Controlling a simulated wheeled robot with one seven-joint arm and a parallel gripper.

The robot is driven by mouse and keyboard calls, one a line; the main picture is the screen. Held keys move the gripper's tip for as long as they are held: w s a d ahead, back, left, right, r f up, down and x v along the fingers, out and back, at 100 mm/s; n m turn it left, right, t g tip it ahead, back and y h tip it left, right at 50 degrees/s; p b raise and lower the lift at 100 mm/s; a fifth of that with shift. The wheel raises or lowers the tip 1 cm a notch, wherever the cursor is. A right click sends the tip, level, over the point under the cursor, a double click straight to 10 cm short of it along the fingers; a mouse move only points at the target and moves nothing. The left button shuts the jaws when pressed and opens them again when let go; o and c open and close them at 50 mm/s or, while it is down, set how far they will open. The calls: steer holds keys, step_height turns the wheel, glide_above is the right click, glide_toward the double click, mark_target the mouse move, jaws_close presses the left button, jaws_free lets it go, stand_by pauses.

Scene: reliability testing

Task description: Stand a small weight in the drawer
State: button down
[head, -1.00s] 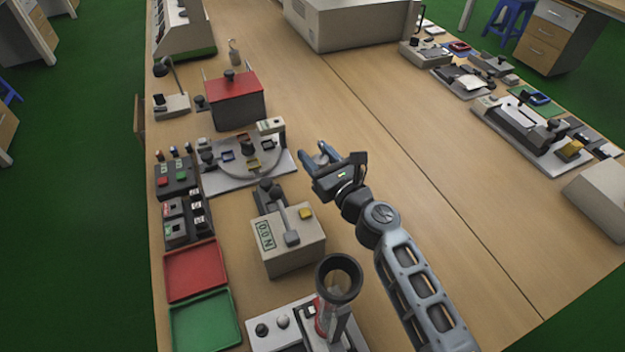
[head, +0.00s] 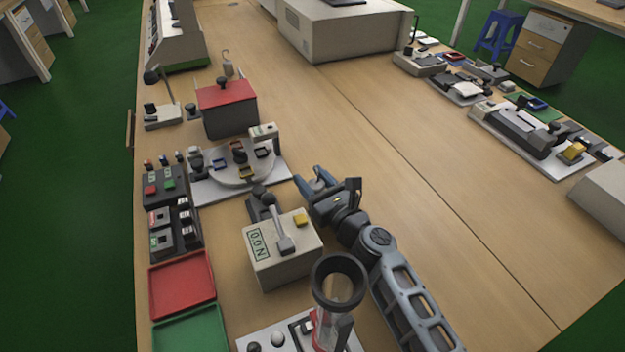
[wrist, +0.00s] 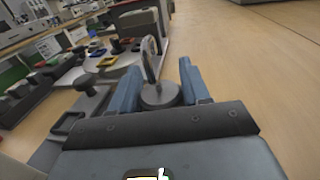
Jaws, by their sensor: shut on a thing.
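My gripper (head: 316,181) is at mid-bench, right of the round turntable fixture. In the wrist view its blue fingers (wrist: 161,90) are shut on a small grey metal weight (wrist: 160,96) with a hook on top. The weight looks upright; whether it touches the bench is unclear. Another hooked weight (head: 227,66) stands farther back, behind the red-topped box. A thin wooden panel (head: 130,129) sticks out at the bench's left edge, perhaps the front of a drawer; its inside is hidden.
A red-topped box (head: 226,108) stands behind. Red (head: 182,284) and green (head: 190,332) trays lie front left.

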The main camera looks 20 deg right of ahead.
steer(key=c, duration=0.5)
jaws_free()
